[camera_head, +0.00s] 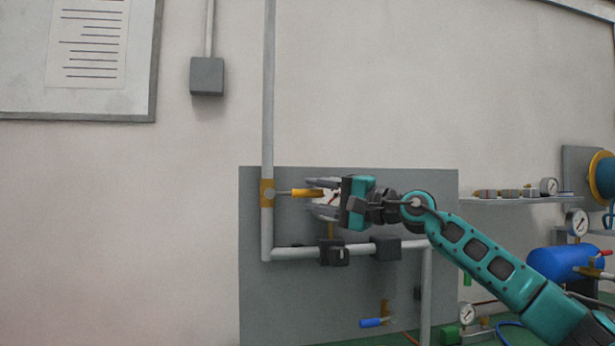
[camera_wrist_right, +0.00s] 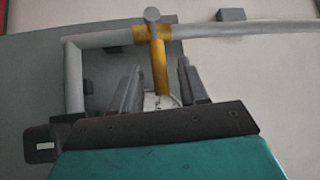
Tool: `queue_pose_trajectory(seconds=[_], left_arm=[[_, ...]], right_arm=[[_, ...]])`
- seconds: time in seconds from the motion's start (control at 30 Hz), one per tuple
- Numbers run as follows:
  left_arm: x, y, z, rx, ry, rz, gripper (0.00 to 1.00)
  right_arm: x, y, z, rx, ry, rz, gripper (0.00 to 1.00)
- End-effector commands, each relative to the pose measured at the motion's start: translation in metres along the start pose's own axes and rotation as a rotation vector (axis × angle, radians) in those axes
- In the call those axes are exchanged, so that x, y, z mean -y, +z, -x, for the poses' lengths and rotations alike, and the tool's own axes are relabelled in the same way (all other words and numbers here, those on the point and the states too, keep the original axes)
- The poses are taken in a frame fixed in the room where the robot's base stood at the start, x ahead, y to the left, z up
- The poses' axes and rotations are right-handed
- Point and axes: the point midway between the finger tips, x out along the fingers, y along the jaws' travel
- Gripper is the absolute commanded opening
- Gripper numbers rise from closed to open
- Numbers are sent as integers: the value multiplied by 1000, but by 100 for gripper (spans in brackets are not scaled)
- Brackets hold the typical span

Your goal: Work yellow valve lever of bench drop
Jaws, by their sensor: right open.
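The yellow valve lever (camera_head: 306,193) sticks out to the right, about level, from a brass valve body (camera_head: 267,194) on the vertical grey pipe. My right gripper (camera_head: 318,196) comes from the right, with its fingers beside the lever's free end. In the right wrist view the lever (camera_wrist_right: 160,68) reaches down between the two open fingers of my gripper (camera_wrist_right: 159,84). A gap shows on both sides of it, so the fingers look apart from the lever. A pale round gauge face (camera_wrist_right: 160,101) shows partly behind the lever's end. My left gripper is in neither view.
A grey backing panel (camera_head: 280,300) stands behind the pipe. Dark fittings (camera_head: 385,249) sit on the lower horizontal pipe. A blue-handled lever (camera_head: 372,322) hangs below. A blue tank (camera_head: 565,262) and a shelf (camera_head: 510,201) stand at right.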

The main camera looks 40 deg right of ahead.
Motion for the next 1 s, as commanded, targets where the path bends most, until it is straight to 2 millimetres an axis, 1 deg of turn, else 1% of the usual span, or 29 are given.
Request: queue_pose_trajectory(seconds=[0.03,0.23,0.37,0.6,1.0], left_arm=[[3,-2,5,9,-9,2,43],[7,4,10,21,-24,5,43],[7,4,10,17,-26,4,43],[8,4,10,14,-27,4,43],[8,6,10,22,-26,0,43]], right_arm=[[5,0,-7,2,-2,-3,44],[2,0,-24,0,-2,-2,44],[0,0,-28,1,1,0,44],[-1,0,-28,0,1,0,44],[-1,0,-27,0,1,0,5]])
